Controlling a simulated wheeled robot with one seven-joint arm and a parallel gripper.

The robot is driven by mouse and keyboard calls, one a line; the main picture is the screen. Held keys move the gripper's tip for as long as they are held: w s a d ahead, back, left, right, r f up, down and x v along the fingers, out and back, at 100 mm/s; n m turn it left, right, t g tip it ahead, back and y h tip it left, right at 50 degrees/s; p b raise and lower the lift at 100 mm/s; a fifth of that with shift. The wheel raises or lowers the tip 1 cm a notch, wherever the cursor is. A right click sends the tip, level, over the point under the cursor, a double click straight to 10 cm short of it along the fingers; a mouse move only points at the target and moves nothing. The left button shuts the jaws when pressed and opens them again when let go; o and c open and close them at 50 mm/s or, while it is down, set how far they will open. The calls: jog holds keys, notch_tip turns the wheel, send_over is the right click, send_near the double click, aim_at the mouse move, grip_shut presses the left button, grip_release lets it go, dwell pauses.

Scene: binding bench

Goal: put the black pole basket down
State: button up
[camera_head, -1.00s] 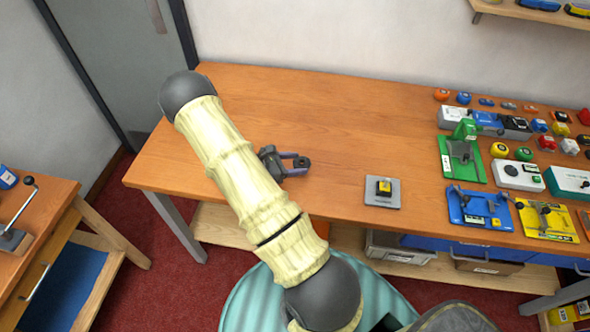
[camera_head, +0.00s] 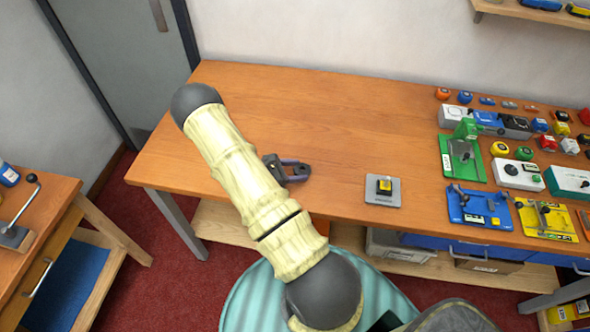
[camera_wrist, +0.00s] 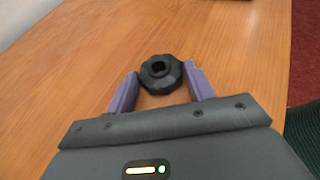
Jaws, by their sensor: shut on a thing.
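The black pole basket (camera_wrist: 160,74) is a small, dark, faceted ring with a hole in its middle. In the wrist view it sits between the two purple fingers of my gripper (camera_wrist: 161,86), which is shut on it. In the head view my gripper (camera_head: 299,171) is over the left-middle part of the wooden bench (camera_head: 330,125), partly behind my arm. The basket is too small and dark there to tell apart from the gripper. I cannot tell whether its underside touches the bench top.
A grey pad with a black and yellow block (camera_head: 384,188) lies right of my gripper. Green (camera_head: 463,158), blue (camera_head: 479,206) and yellow (camera_head: 545,219) tools and several small items crowd the bench's right side. The bench around and behind my gripper is clear.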

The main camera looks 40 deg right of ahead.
jog(key=o, duration=0.9)
jog(key=shift+f, duration=0.1)
jog(key=shift+o, duration=0.2)
jog(key=shift+r, duration=0.25)
jog(key=shift+w+a, duration=0.15)
jog(key=shift+a, duration=0.15)
jog(key=b+v, duration=0.2)
jog(key=v, duration=0.9)
jog(key=shift+a+r, duration=0.15)
